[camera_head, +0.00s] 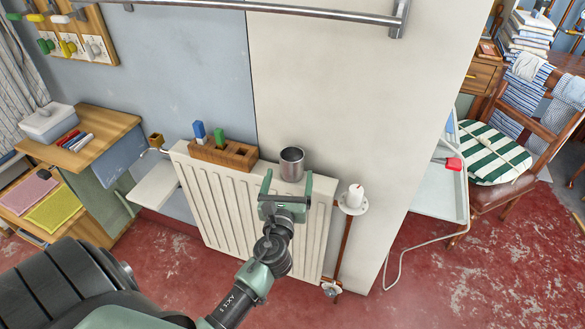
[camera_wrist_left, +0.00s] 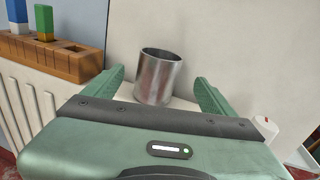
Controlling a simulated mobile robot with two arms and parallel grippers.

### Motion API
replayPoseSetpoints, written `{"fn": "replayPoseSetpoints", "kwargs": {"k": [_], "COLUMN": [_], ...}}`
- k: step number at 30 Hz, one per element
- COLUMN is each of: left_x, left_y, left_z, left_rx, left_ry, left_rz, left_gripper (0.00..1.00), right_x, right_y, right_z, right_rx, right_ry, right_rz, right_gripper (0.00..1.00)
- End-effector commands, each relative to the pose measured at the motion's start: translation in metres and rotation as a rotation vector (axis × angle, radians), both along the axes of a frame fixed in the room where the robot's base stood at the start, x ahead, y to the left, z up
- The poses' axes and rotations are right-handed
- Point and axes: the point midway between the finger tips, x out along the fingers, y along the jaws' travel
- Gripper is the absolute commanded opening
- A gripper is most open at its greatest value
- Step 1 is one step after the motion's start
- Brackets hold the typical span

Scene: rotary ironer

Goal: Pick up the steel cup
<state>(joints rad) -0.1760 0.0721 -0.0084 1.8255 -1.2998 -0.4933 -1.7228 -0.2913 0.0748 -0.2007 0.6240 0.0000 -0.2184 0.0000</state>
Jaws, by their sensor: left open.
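The steel cup (camera_head: 292,164) stands upright on top of the white radiator (camera_head: 215,205), close to the wall. In the left wrist view the cup (camera_wrist_left: 158,77) shows ahead of the jaws, in line with the gap between them. My left gripper (camera_head: 287,183) is open and empty, in front of the cup on the near side. Its two green fingers show in the left wrist view (camera_wrist_left: 160,88), one to each side of the cup's lower part. I cannot tell whether they touch it. My right gripper is not in view.
A wooden block holder (camera_head: 223,153) with blue and green pieces stands left of the cup on the radiator. A metal rail (camera_head: 300,14) runs along the wall above. The red floor is clear in front.

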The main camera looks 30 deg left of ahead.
Motion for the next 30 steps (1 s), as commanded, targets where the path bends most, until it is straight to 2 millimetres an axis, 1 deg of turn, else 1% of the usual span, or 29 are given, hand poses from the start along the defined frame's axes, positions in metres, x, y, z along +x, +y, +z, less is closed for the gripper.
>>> {"fn": "replayPoseSetpoints", "kwargs": {"k": [1, 3, 8, 11, 15, 18, 22, 28, 29, 30], "left_x": [0.004, 0.01, 0.026, 0.036, 0.055, 0.066, 0.072, 0.072, 0.072, 0.072], "left_y": [0.0, 0.002, 0.01, 0.017, 0.029, 0.034, 0.037, 0.037, 0.037, 0.037], "left_z": [0.005, 0.009, 0.01, 0.012, 0.015, 0.013, 0.012, 0.012, 0.012, 0.012], "left_rx": [0.046, 0.079, 0.084, 0.082, 0.082, 0.081, 0.079, 0.079, 0.078, 0.078], "left_ry": [0.003, 0.007, 0.008, 0.007, 0.007, 0.008, 0.008, 0.009, 0.009, 0.009], "left_rz": [-0.005, -0.008, -0.011, -0.01, -0.011, -0.01, -0.011, -0.012, -0.012, -0.012], "left_gripper": [0.86, 0.86, 0.86, 0.86, 0.86, 0.86, 0.86, 0.86, 0.78, 0.66], "right_x": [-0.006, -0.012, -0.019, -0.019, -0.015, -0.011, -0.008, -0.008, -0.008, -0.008], "right_y": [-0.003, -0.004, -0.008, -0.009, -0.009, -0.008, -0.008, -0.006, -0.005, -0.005], "right_z": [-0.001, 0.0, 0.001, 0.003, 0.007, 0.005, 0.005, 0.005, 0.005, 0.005], "right_rx": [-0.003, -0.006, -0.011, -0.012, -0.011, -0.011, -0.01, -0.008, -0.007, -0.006], "right_ry": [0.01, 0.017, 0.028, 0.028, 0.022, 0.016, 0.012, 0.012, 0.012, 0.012], "right_rz": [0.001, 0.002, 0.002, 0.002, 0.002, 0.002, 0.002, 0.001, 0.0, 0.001], "right_gripper": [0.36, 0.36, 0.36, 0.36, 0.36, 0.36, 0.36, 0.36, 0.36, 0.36]}}
